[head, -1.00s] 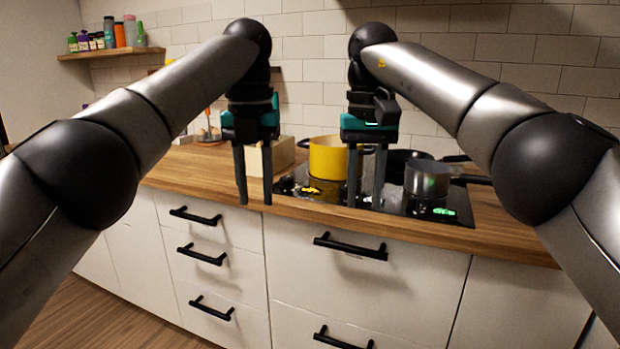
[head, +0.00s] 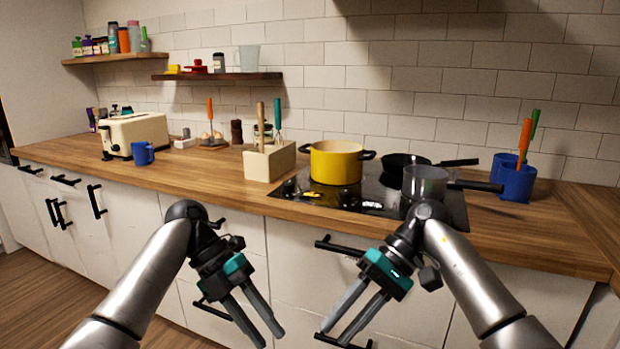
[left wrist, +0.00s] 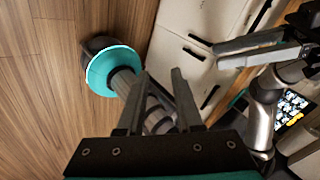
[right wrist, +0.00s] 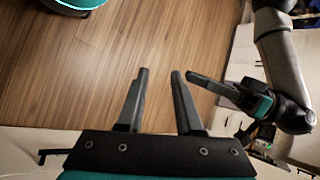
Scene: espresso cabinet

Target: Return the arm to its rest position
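My left gripper (head: 270,338) hangs low in front of the white cabinet, fingers pointing down and to the right. Its fingers are apart with nothing between them, as the left wrist view (left wrist: 160,74) also shows. My right gripper (head: 336,336) hangs low beside it, fingers pointing down and to the left. It is open and empty too, and shows in the right wrist view (right wrist: 159,71). Both grippers are below the counter's front edge, apart from each other and touching nothing visible.
The wooden counter (head: 220,172) carries a toaster (head: 135,130), blue mug (head: 143,153), utensil box (head: 268,163), yellow pot (head: 335,164), grey saucepan (head: 425,182) and blue utensil holders (head: 516,184). Black drawer handles (head: 338,246) stick out near my grippers. Open wooden floor (right wrist: 95,70) lies below.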

